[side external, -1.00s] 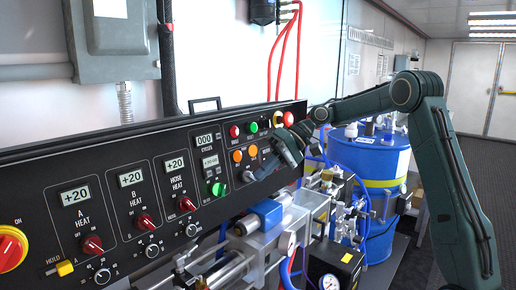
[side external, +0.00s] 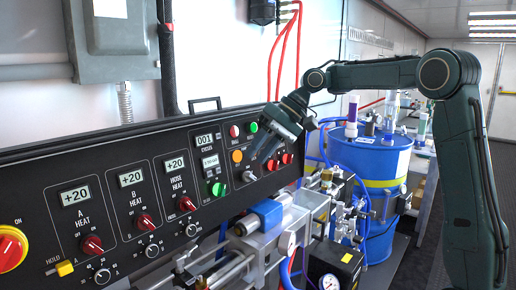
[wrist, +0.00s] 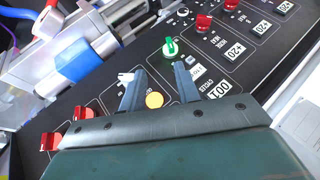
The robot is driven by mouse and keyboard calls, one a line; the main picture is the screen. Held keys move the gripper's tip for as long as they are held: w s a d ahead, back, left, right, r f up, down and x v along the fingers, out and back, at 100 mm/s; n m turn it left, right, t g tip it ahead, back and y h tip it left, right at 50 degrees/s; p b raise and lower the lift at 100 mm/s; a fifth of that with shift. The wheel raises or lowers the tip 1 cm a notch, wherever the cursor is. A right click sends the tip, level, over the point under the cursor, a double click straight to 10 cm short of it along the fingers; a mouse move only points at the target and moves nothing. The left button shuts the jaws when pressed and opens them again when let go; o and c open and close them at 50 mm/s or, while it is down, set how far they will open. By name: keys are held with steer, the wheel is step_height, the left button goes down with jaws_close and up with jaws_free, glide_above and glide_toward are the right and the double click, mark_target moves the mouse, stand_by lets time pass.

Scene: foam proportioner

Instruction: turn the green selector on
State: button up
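The green selector (side external: 218,189) sits on the black control panel, below a small display and right of the heat dials. In the wrist view the green selector (wrist: 170,47) is just beyond the fingertips, with a pale line on its knob; its exact setting is hard to tell. My gripper (side external: 262,155) is in front of the panel, to the right of and above the selector. In the wrist view my gripper (wrist: 158,68) has its two fingers apart with nothing held between them.
A silver toggle (side external: 248,176), an orange light (side external: 238,156) and red knobs (side external: 270,165) lie near my gripper. The cycles display (side external: 204,138) reads 001. Blue and clear pump parts (side external: 268,212) stand below the panel. A blue drum (side external: 370,160) stands right.

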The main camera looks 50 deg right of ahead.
mark_target(225, 186)
steer(key=shift+t+h, duration=0.3)
steer(key=shift+h, duration=0.5)
steer(key=a+r, duration=0.1)
steer(key=r, duration=0.1)
steer(key=s+a+r, duration=0.1)
steer(key=shift+s+a+r, duration=0.1)
steer(key=shift+r, duration=0.3)
steer(key=x, duration=1.4)
steer(key=shift+s, duration=0.1)
